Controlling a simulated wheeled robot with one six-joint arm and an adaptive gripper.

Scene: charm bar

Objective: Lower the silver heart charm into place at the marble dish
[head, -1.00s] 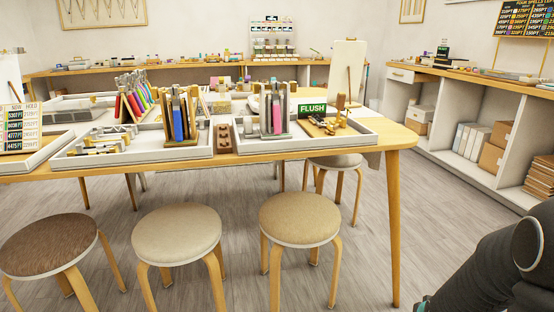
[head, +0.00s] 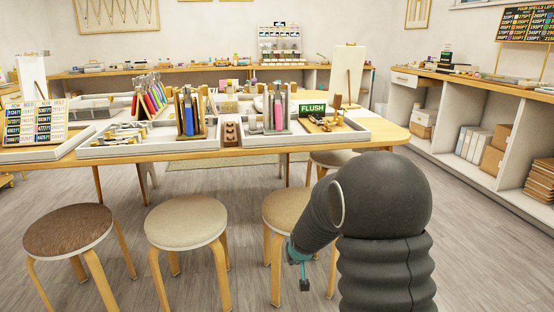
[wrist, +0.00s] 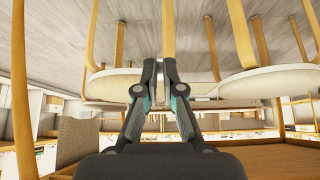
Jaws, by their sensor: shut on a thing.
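My gripper (head: 298,272) hangs at the front of the table, low among the stools in the head view. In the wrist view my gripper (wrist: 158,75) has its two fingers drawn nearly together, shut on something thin. The silver heart charm is too small or hidden between the fingers to make out. I cannot pick out the marble dish for certain among the small goods on the table (head: 290,144).
A brown stool (head: 68,230), a cream stool (head: 185,220) and a beige stool (head: 283,208) stand along the table's front. A shelf unit (head: 470,130) lines the right wall.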

